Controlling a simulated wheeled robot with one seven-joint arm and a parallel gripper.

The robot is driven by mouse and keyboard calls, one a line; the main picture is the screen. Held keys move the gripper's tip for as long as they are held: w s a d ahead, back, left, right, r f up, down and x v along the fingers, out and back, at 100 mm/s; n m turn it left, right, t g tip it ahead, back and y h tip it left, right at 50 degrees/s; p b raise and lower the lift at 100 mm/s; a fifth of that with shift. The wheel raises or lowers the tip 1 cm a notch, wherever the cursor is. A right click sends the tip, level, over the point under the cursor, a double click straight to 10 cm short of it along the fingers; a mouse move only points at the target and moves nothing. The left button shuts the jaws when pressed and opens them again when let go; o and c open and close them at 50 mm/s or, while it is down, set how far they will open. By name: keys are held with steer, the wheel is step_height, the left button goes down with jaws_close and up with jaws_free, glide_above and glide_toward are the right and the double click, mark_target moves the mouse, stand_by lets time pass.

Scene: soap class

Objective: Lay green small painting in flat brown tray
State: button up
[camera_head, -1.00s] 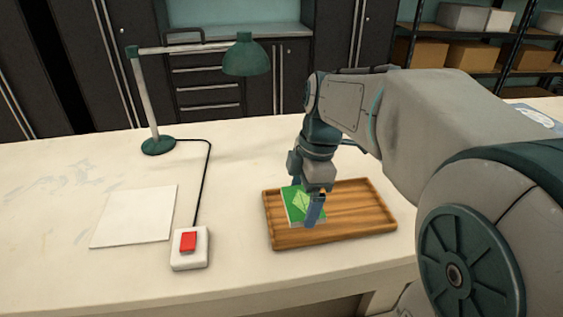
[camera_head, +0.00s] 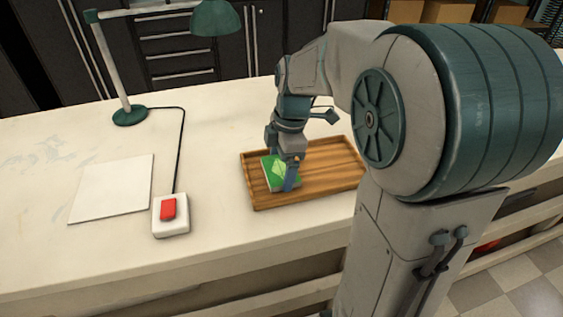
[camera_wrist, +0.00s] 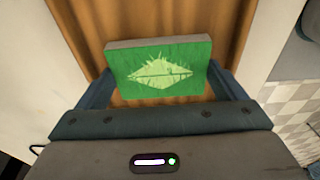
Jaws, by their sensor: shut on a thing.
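The small green painting (camera_head: 272,174) has a pale green diamond-like motif and a light edge. It is at the left part of the flat brown tray (camera_head: 335,180), inside the rim as seen in the head view. My gripper (camera_head: 289,178) is shut on the painting. In the wrist view the painting (camera_wrist: 160,68) sits between the two fingers, face toward the camera, with the tray's brown wood (camera_wrist: 215,20) behind it. I cannot tell whether its underside touches the tray floor.
A white box with a red button (camera_head: 169,214) stands left of the tray, its cord running to a green desk lamp (camera_head: 130,116). A white sheet (camera_head: 113,189) lies further left. The right part of the tray is empty.

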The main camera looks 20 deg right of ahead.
steer(key=shift+f, duration=0.2)
steer(key=o, duration=0.7)
steer(key=shift+r, duration=0.15)
step_height(320, 180, up, 11)
steer(key=d+p, duration=0.1)
steer(key=d, duration=0.1)
steer(key=s+f+m, duration=0.3)
steer(key=s+m, duration=0.1)
steer(key=m, duration=0.1)
steer(key=s+a+f+m+t+h, duration=0.1)
steer(key=s+f+m, duration=0.2)
steer(key=m, duration=0.3)
steer(key=s+f+m+t, duration=0.1)
steer(key=s+f+m, duration=0.2)
steer(key=s+m, duration=0.2)
steer(key=shift+s+a+m+h, duration=0.3)
steer(key=shift+s+m, duration=0.1)
steer(key=shift+s, duration=0.15)
steer(key=shift+s+f+m, duration=0.35)
steer(key=shift+f+m, duration=0.1)
steer(key=shift+m, duration=0.15)
